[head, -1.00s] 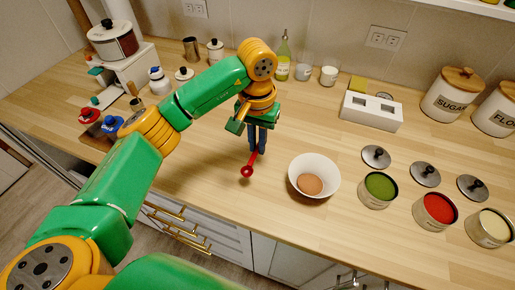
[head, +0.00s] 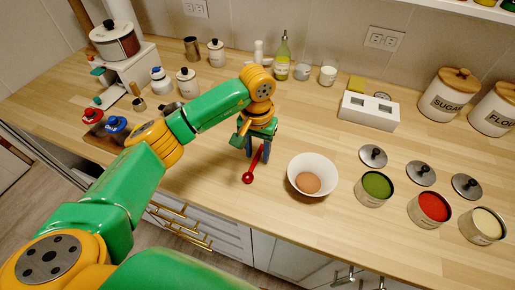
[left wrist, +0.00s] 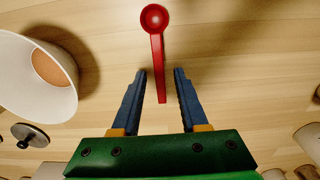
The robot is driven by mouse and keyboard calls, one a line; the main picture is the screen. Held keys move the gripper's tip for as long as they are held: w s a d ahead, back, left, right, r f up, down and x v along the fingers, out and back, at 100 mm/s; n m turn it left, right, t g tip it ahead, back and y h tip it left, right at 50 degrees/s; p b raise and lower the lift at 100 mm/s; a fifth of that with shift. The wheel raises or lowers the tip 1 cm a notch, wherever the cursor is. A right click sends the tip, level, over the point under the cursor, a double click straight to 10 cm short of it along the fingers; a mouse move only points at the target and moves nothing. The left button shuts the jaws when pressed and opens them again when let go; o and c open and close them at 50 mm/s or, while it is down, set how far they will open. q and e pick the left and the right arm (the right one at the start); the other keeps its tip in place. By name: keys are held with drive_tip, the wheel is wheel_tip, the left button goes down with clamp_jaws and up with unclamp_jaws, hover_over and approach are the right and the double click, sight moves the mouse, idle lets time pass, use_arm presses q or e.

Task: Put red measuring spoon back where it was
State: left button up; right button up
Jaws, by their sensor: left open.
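The red measuring spoon (head: 252,167) lies on the wooden counter, left of the white bowl, with its round scoop toward the front edge. My left gripper (head: 257,150) is right above its handle, pointing down, with open jaws. In the left wrist view the spoon (left wrist: 158,58) has its handle end between the two blue fingers of the gripper (left wrist: 158,85), with a gap on both sides. My right gripper is not in view.
Open tins of green (head: 375,188), red (head: 430,208) and pale contents are further right. A white block (head: 371,110) stands behind.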

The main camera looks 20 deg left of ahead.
sight(258, 155)
use_arm(q)
drive_tip(key=shift+r, duration=0.3)
wheel_tip(258, 155, up, 6)
drive_tip(key=shift+w+f+b, duration=0.1)
drive_tip(key=shift+b, duration=0.85)
wheel_tip(258, 155, up, 6)
drive_tip(key=shift+f+p, duration=0.1)
drive_tip(key=shift+p, duration=0.35)
